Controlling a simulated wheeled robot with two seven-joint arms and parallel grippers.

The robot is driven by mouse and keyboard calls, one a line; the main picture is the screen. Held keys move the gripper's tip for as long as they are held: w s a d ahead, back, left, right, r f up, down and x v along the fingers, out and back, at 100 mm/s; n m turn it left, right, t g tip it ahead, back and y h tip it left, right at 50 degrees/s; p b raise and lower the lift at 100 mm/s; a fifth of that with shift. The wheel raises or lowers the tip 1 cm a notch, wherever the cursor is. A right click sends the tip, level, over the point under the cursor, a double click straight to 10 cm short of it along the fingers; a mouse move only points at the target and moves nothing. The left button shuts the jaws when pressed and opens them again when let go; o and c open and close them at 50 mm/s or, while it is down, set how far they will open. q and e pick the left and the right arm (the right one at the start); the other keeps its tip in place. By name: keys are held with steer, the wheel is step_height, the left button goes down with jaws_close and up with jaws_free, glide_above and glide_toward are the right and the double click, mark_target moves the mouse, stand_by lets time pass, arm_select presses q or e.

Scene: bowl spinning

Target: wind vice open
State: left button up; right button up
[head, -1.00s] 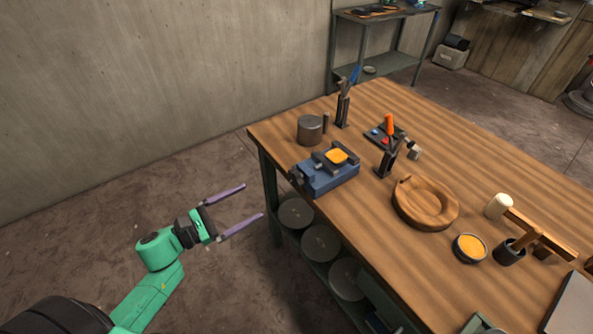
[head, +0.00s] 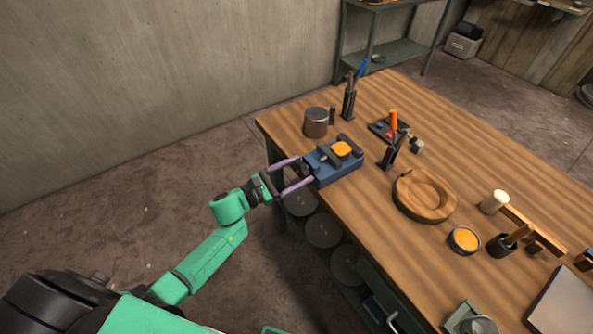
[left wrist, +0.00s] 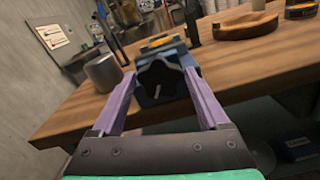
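The blue vice (head: 334,168) sits at the near left corner of the wooden table, with a yellow-orange piece (head: 341,149) at its jaws. In the left wrist view the vice (left wrist: 151,52) faces me with a dark star-shaped knob (left wrist: 160,80) on its front. My left gripper (head: 305,170) is open at the vice's near end. In the left wrist view its purple fingers (left wrist: 160,90) stand on either side of the knob, with a gap visible around it. My right gripper is not in view.
A grey metal cylinder (head: 316,122) stands just behind the vice. A wooden bowl (head: 424,196), a tool holder (head: 390,158) and a yellow tin (head: 464,240) stand to the right. A shelf below the table holds round discs (head: 323,230).

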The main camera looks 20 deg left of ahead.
arm_select(q)
steer(key=c, duration=0.9)
